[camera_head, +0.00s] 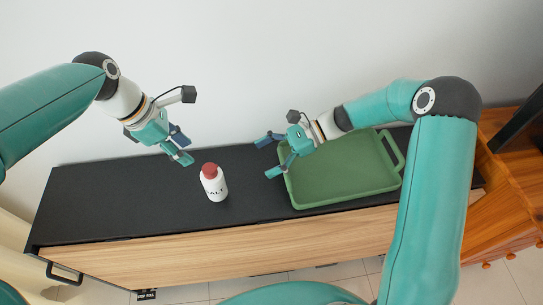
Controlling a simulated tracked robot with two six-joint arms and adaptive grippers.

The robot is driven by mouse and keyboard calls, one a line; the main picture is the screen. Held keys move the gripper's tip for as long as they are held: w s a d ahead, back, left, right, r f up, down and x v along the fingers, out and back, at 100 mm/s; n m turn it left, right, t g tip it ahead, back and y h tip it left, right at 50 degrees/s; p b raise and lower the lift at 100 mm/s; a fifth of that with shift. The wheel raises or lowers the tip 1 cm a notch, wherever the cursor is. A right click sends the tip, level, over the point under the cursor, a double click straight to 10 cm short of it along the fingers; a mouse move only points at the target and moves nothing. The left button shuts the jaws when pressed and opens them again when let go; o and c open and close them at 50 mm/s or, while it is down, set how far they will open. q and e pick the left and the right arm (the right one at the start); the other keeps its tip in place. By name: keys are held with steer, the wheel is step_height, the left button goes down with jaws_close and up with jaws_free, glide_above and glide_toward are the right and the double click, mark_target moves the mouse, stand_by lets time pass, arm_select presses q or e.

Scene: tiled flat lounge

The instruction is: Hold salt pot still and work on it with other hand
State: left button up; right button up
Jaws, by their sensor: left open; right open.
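The salt pot (214,186) is a small white bottle with a red cap and dark lettering. It stands upright on the black top of the cabinet, near its middle. My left gripper (184,149) is open and empty, above and to the left of the pot, apart from it. My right gripper (266,157) is open and empty, above and to the right of the pot, beside the green tray's left edge. Neither gripper touches the pot.
A green tray (341,196) with raised rim and handle lies on the cabinet top (105,205), right of the pot. My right arm passes over part of it. The cabinet top is clear left of the pot. A white wall (240,50) stands behind. Wooden furniture (505,190) is at right.

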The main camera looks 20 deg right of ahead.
mark_target(214, 184)
steer(key=x, duration=1.6)
steer(key=shift+c, duration=0.2)
steer(key=c, duration=1.3)
